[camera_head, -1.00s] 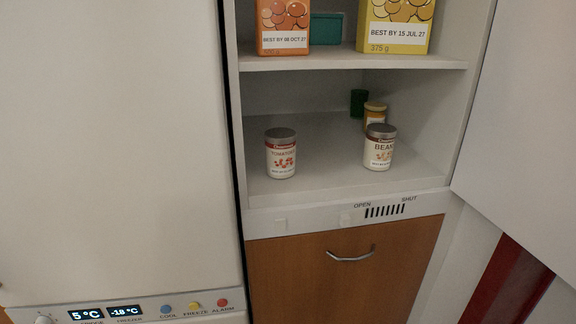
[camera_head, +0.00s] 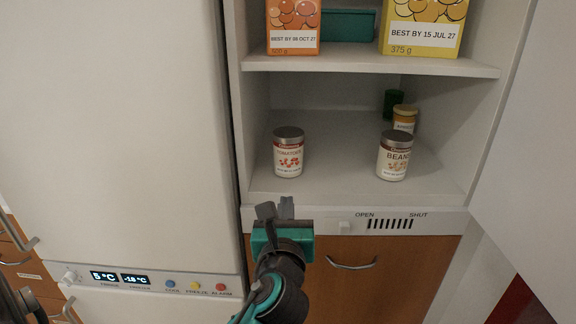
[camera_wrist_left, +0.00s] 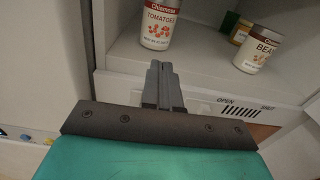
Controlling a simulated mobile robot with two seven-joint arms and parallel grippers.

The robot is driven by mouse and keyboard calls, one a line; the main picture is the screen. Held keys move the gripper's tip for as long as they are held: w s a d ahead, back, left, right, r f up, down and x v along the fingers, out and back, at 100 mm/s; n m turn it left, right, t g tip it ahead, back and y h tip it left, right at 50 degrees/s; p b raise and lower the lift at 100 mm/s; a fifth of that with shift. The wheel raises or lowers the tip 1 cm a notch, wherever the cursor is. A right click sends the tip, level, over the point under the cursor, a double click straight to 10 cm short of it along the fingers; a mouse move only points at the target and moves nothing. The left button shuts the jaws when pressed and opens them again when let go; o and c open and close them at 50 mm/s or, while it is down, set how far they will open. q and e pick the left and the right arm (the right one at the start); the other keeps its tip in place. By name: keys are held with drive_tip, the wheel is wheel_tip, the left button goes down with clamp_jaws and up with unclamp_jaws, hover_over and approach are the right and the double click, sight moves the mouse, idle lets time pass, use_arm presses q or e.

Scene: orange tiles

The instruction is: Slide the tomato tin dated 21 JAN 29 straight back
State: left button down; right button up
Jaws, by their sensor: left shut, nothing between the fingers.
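The tomato tin (camera_head: 289,154) stands upright on the lower shelf, towards the left and near the front. Its date is too small to read. It also shows in the left wrist view (camera_wrist_left: 159,22), its top cut off by the frame edge. My left gripper (camera_head: 275,210) is in front of the shelf's front edge, below and in front of the tin, apart from it. Its fingers show together in the left wrist view (camera_wrist_left: 160,80), shut and empty. My right gripper is not in view.
Bare shelf lies behind the tomato tin. An open door (camera_head: 530,150) flanks the right.

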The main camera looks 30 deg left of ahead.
use_arm(q)
approach(289, 161)
drive_tip(key=x, duration=0.7)
drive_tip(key=shift+a, duration=0.1)
